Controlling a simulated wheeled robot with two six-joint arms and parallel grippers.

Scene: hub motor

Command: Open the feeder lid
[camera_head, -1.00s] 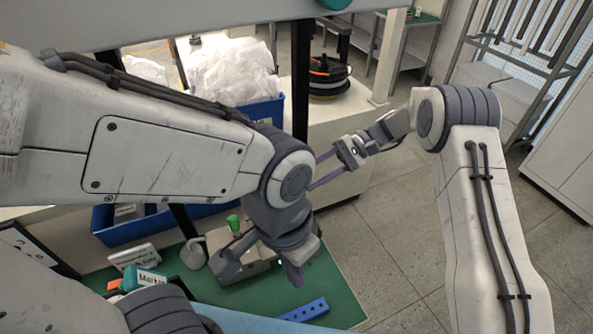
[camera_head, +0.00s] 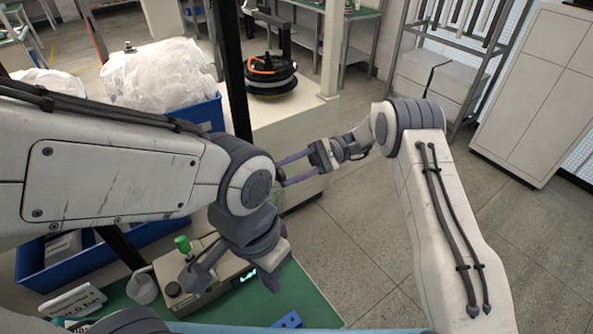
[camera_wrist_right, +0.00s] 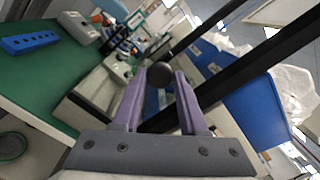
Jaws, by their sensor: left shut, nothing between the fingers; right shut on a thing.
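My right gripper (camera_head: 283,175) reaches left beside the bench, behind my left wrist. In the right wrist view its purple fingers (camera_wrist_right: 160,88) are shut on a round black knob (camera_wrist_right: 160,74). What the knob is fixed to is hidden, and I cannot make out the feeder lid for certain. My left gripper (camera_head: 270,281) points down over the green mat, shut and empty, next to a beige box (camera_head: 213,291) with a green-topped knob (camera_head: 183,245). My left arm hides part of the bench.
A black post (camera_head: 234,75) rises near the right gripper and crosses the wrist view. A blue bin (camera_head: 206,113) with a plastic bag (camera_head: 158,75) stands behind my left arm. A blue block with holes (camera_head: 287,319) lies on the mat. Open floor (camera_head: 360,235) is at right.

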